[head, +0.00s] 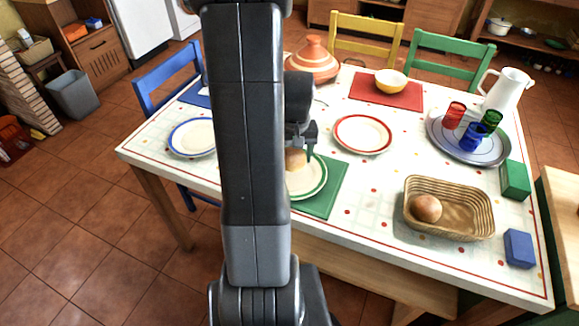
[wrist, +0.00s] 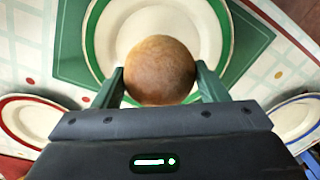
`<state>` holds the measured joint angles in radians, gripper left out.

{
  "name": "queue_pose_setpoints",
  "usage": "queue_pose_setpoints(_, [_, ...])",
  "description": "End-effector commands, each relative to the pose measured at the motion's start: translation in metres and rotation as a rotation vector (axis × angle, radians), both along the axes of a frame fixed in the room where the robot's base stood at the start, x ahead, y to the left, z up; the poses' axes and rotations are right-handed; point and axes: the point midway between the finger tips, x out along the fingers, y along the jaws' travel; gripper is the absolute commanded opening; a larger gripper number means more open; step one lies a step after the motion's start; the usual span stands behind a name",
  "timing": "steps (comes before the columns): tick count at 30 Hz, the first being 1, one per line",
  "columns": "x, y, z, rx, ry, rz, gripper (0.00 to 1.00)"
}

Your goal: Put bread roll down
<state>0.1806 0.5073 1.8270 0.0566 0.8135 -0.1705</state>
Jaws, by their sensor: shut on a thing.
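A round brown bread roll (wrist: 159,70) sits between the two green fingers of my gripper (wrist: 160,86) in the wrist view. In the head view the roll (head: 295,158) shows over a white plate with a green rim (head: 308,186), partly hidden by my arm. My gripper (head: 303,150) is shut on the roll. The plate lies on a green mat (head: 327,198); in the wrist view the plate (wrist: 213,35) is behind the roll. I cannot tell whether the roll touches the plate.
A wicker basket (head: 468,228) with another roll (head: 426,208) stands to the right. A red-rimmed plate (head: 362,134) and a blue-rimmed plate (head: 192,138) lie nearby. A tray (head: 487,152) holds coloured cups. A green block (head: 515,180) and a blue block (head: 519,248) sit near the right edge.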

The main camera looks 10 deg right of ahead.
Motion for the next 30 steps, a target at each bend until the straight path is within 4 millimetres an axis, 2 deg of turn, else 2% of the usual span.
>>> queue_pose_setpoints(5, [0.000, 0.000, -0.014, 0.000, 0.001, 0.000, 0.45])
queue_pose_setpoints(12, [-0.001, 0.000, -0.043, 0.000, 0.002, 0.000, 0.45])
queue_pose_setpoints(23, [0.000, 0.000, -0.048, 0.000, -0.001, 0.000, 0.45])
queue_pose_setpoints(24, [0.000, 0.000, -0.047, 0.000, -0.001, 0.001, 0.73])
queue_pose_setpoints(27, [0.000, 0.000, -0.046, 0.000, -0.001, 0.001, 0.89])
queue_pose_setpoints(30, [0.000, 0.000, -0.046, 0.000, -0.001, 0.001, 0.89])
